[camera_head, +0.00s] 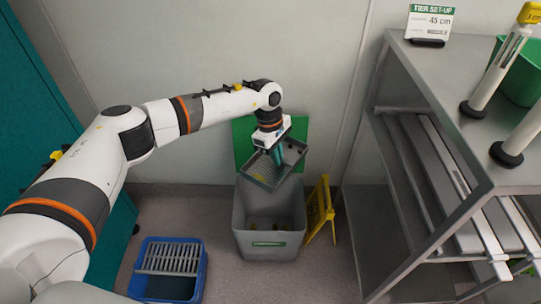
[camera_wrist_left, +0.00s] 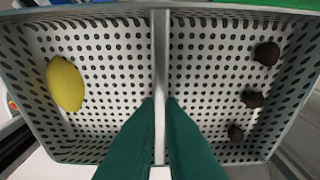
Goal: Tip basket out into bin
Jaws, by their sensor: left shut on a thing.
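My left gripper (camera_head: 277,158) is shut on the central bar (camera_wrist_left: 161,50) of a grey perforated basket (camera_head: 290,170). The basket hangs above the open grey bin (camera_head: 248,215) and looks somewhat tilted in the head view. In the left wrist view, the basket floor (camera_wrist_left: 115,60) holds a yellow oval object (camera_wrist_left: 65,83) left of the bar. Right of the bar lie three dark brown lumps, one of them near the far right corner (camera_wrist_left: 267,53). The bin has a green label, and small yellowish things show inside it. My right gripper is not in view.
A green panel (camera_head: 241,140) stands behind the bin. A yellow folding stand (camera_head: 320,212) is at its right. A blue crate with a grey slatted insert (camera_head: 168,258) sits on the floor at left. A metal shelf rack (camera_head: 455,150) fills the right side.

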